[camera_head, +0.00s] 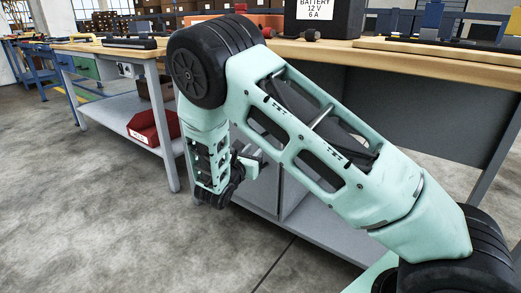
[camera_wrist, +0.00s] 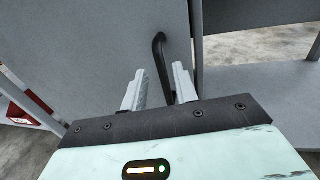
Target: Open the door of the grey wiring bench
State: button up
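The grey wiring bench (camera_head: 400,62) has a wooden top and a grey cabinet below it, partly hidden behind my arm. In the wrist view its flat grey door (camera_wrist: 95,45) fills the upper left. A dark curved bar handle (camera_wrist: 160,48) stands near the door's right edge. My gripper (camera_wrist: 159,78) is open, one finger on each side of the handle's lower part in the picture. I see no clear contact. In the head view my gripper (camera_head: 249,163) is low in front of the cabinet, and the handle cannot be made out there.
A red bin (camera_head: 152,129) sits on the lower shelf of the bench at left. A black battery box (camera_head: 322,17) stands on the top above my arm. A grey lower shelf (camera_wrist: 262,85) lies right of the door. The concrete floor (camera_head: 130,235) is clear in front.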

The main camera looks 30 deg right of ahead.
jog(key=shift+b+x, duration=0.75)
jog(key=shift+x, duration=2.05)
grip_shut()
